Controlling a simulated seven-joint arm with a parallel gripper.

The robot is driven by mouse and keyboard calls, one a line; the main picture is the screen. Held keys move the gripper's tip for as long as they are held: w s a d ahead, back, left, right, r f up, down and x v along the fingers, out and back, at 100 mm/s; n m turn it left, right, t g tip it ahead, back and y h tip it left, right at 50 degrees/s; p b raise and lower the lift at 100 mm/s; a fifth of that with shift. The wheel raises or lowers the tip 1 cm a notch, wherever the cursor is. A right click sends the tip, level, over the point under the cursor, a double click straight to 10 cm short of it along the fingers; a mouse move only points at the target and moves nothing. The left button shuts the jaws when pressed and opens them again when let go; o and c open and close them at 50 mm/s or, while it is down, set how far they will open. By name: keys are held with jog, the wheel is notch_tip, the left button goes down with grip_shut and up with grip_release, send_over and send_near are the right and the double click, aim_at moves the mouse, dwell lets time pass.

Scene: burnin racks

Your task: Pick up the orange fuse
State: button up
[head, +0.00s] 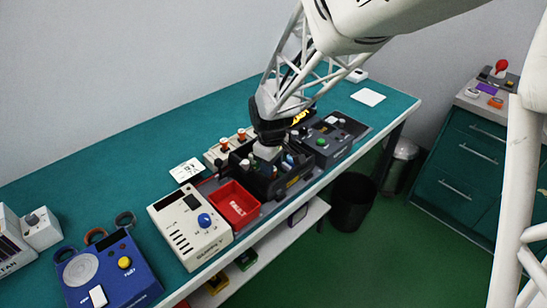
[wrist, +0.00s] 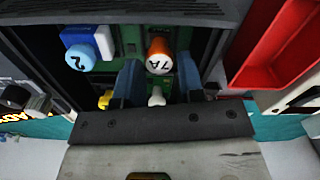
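The orange fuse (wrist: 157,45) stands in a dark rack bay in the wrist view, its white end cap marked 7A facing the camera. My gripper (wrist: 159,68) has its two blue-grey fingers apart, one on each side of the fuse. Narrow gaps seem to show beside the cap; I cannot tell whether either finger touches it. In the head view my gripper (head: 267,150) reaches down into the black rack unit (head: 290,184), and the fuse between the fingers cannot be made out there.
A blue fuse marked 2 (wrist: 80,55) stands left of the orange one in the wrist view. A small white peg (wrist: 157,97) is between the fingers.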

jog(key=shift+f, duration=1.55)
jog(key=shift+c, duration=0.5)
jog(key=c, duration=0.5)
jog(key=shift+o, duration=0.2)
jog(key=shift+r, duration=0.15)
notch_tip(320, 180, up, 10)
jog(key=shift+f, duration=0.1)
